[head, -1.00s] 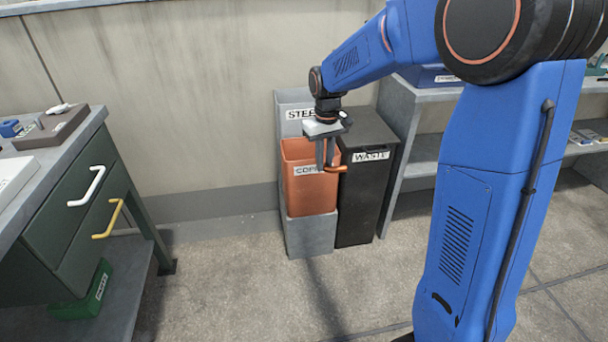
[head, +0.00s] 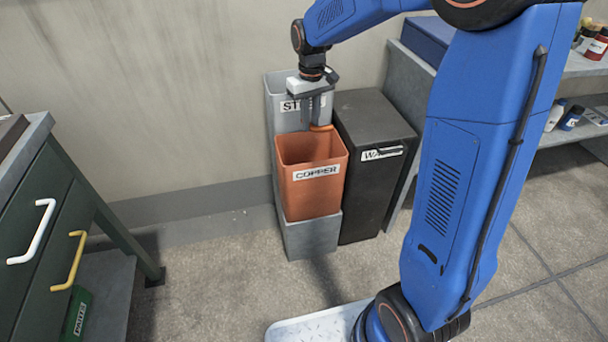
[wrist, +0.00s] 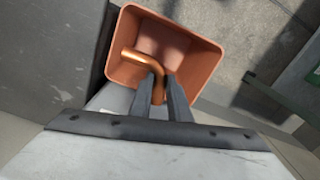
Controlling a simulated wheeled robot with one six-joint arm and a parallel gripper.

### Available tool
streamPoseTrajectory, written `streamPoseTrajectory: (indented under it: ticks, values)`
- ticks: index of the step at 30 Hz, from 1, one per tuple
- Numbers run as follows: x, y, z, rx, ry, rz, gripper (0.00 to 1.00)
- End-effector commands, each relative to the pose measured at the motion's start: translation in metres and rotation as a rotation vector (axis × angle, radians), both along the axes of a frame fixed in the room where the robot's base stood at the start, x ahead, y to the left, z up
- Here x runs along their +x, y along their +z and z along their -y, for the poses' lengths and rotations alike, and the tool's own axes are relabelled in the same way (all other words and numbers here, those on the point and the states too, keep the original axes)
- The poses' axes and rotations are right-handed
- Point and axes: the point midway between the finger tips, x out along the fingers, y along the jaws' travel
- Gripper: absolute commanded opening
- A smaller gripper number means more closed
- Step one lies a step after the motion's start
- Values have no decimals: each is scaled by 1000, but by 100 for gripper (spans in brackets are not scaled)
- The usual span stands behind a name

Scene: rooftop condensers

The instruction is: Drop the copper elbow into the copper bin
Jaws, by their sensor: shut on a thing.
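The copper bin (head: 312,200) is an orange-brown open bin labelled COPPER, standing upright on a grey base. My gripper (head: 312,120) is shut on the copper elbow (head: 321,128), a bent shiny pipe. In the head view the elbow appears just above the copper bin's back rim. In the wrist view the elbow (wrist: 138,61) is between my fingertips (wrist: 160,85) and overlaps the bin's open mouth (wrist: 193,68), nearer its lower left side. How high it is above the rim is hard to tell. The finger tips partly hide the elbow.
The grey steel bin (head: 283,92) stands directly behind the copper bin. A black waste bin (head: 370,190) with a lid stands at its right. A green drawer bench (head: 45,215) is at the left, a grey shelf (head: 408,78) at the right.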

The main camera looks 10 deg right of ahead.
Motion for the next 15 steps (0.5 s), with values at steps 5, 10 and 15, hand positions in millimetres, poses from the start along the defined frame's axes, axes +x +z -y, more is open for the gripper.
streamPoseTrajectory:
  ticks: [5, 10, 15]
  values:
    - [-1, -18, 0, -1, 0, -3, 0]
    - [0, -35, 0, -1, 0, -2, 0]
    - [0, -49, 0, -1, 0, -2, 0]
